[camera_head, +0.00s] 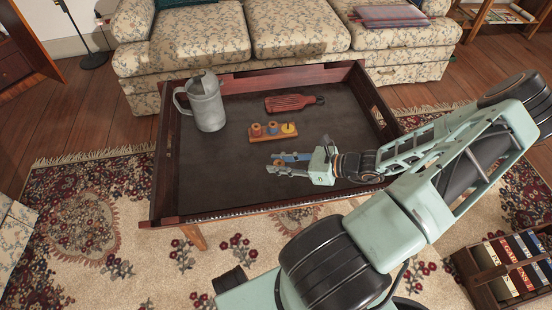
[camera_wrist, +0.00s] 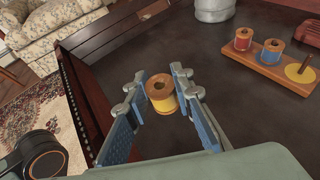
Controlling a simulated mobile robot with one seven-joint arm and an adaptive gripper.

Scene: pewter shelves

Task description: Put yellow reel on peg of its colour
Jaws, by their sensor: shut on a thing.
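The yellow reel (camera_wrist: 163,103), with pale wooden ends, is between the fingertips of my gripper (camera_wrist: 161,92) in the wrist view. My gripper also shows in the head view (camera_head: 279,165), in front of the peg board; the fingers hide most of the reel there. It is shut on the reel. The wooden peg board (camera_head: 272,138) also shows in the wrist view (camera_wrist: 263,69). It bears a red reel (camera_wrist: 243,39), a blue reel (camera_wrist: 270,52) and a bare peg on a yellow disc (camera_wrist: 299,72). The reel is apart from the board.
The board stands on a dark tray-topped table with a raised wooden rim (camera_head: 160,175). A grey metal jug (camera_head: 207,105) stands at the back left, and a red paddle-like brush (camera_head: 290,102) lies behind the board. The tray's front left is clear.

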